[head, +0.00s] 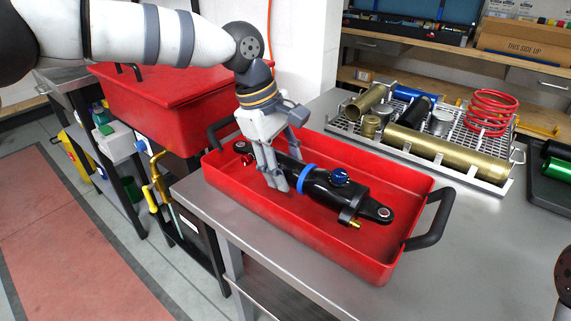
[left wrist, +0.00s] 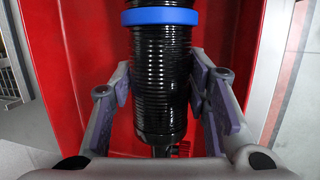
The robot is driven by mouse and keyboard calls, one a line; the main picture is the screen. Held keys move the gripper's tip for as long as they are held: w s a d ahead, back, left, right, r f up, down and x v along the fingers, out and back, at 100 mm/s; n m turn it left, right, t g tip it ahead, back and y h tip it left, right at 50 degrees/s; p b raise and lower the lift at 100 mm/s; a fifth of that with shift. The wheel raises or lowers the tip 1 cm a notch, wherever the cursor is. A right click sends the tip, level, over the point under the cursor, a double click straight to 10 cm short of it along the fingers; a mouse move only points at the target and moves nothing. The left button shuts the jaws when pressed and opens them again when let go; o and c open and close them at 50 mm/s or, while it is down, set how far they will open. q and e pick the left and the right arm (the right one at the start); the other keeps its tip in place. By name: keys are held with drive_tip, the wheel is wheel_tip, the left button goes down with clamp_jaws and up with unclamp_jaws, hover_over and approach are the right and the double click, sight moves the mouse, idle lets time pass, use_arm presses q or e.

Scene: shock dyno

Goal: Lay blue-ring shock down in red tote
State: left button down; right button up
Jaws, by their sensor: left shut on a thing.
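The blue-ring shock (head: 328,187) is a black cylinder with a blue ring and a blue knob, lying lengthwise within the red tote (head: 385,272). Its eye end points to the lower right. I cannot tell whether it touches the tote floor. My left gripper (head: 276,184) reaches down into the tote with its fingers around the shock's body, left of the blue ring. In the left wrist view the threaded black body (left wrist: 160,90) lies between the two finger pads, with the blue ring above them. My right gripper is not seen.
The tote stands on a steel bench (head: 235,215) and has black handles at both ends. Behind it is a wire rack (head: 462,165) with brass tubes and a red spring (head: 490,113). A lidded red bin (head: 165,110) stands at the left. Bare bench lies to the right.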

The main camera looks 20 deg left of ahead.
use_arm(q)
drive_tip(key=shift+f, duration=1.15)
drive_tip(key=c, duration=0.8)
unclamp_jaws()
drive_tip(key=shift+f, duration=0.15)
drive_tip(key=v, duration=1.2)
